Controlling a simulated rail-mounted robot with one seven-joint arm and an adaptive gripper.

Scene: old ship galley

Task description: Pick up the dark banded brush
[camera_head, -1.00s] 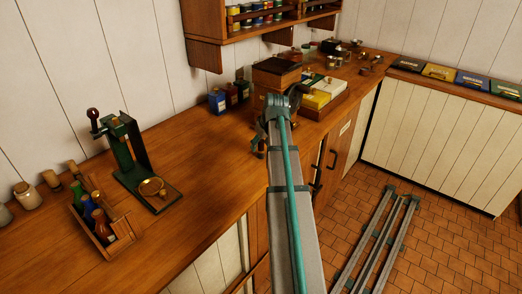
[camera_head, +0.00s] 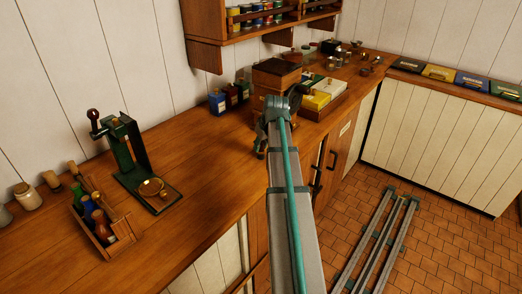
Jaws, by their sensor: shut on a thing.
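My arm reaches from the bottom centre up to the counter's front edge, in front of a wooden box. My gripper (camera_head: 260,142) shows small and dark at the left of the arm's far end, close above the counter edge. It is partly hidden by my own arm. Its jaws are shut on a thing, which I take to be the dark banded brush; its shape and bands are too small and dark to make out. I cannot tell whether it touches the counter.
A wooden box (camera_head: 277,73) and a tray with yellow and pale packets (camera_head: 322,97) stand just beyond my gripper. Bottles (camera_head: 217,102) stand by the wall. A green press (camera_head: 127,150) and a bottle caddy (camera_head: 101,231) stand left. The counter (camera_head: 205,148) between is clear.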

